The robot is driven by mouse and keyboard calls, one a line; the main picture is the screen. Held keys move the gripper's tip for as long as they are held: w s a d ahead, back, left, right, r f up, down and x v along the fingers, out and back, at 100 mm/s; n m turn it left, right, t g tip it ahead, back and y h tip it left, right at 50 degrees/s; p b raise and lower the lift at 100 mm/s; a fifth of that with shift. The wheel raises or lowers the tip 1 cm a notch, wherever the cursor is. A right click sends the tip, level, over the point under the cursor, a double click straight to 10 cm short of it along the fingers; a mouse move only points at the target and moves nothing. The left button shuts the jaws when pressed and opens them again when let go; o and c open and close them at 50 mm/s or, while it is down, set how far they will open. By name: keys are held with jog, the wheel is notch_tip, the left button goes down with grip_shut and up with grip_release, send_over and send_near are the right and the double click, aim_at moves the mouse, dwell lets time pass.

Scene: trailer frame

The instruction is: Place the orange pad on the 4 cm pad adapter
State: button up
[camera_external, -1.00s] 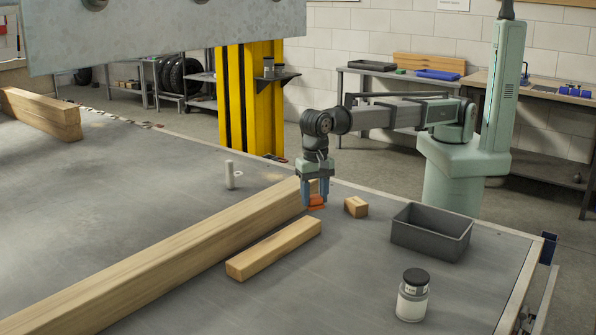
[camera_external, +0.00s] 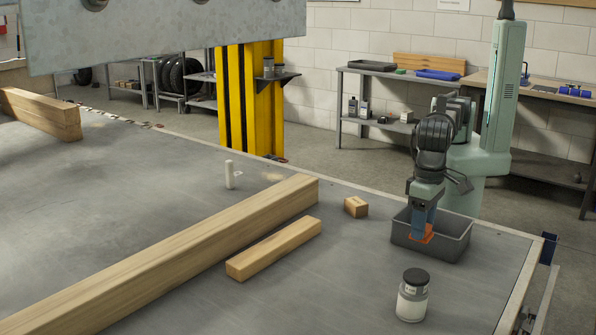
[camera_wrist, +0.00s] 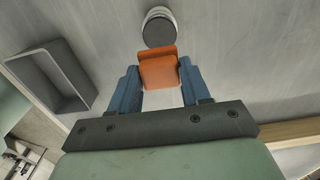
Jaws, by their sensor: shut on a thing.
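My gripper (camera_external: 423,230) is shut on the orange pad (camera_external: 421,238). In the external view, gripper and pad overlap the grey open bin. In the wrist view the pad (camera_wrist: 158,70) sits between the two blue fingers, and the bin lies off to the left, so the pad appears outside it. The pad's height above the table is hard to tell. I cannot identify the 4 cm pad adapter for certain. A short white upright peg (camera_external: 230,175) stands on the table behind the long beam.
The grey bin (camera_external: 405,245) stands at the table's right; it also shows in the wrist view (camera_wrist: 42,76). A dark-lidded jar (camera_external: 412,305) stands nearer. A long wooden beam (camera_external: 200,245), a shorter timber (camera_external: 275,248) and a small block (camera_external: 356,207) lie left. A steel plate (camera_external: 180,35) hangs overhead.

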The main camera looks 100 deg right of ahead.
aim_at(417, 275)
jog(key=shift+s+a+f, duration=0.15)
jog(key=shift+f, duration=4.8)
jog(key=shift+f, duration=0.1)
jog(key=o, duration=1)
jog(key=shift+o, duration=0.2)
notch_tip(417, 275, up, 12)
jog(key=shift+r, duration=0.15)
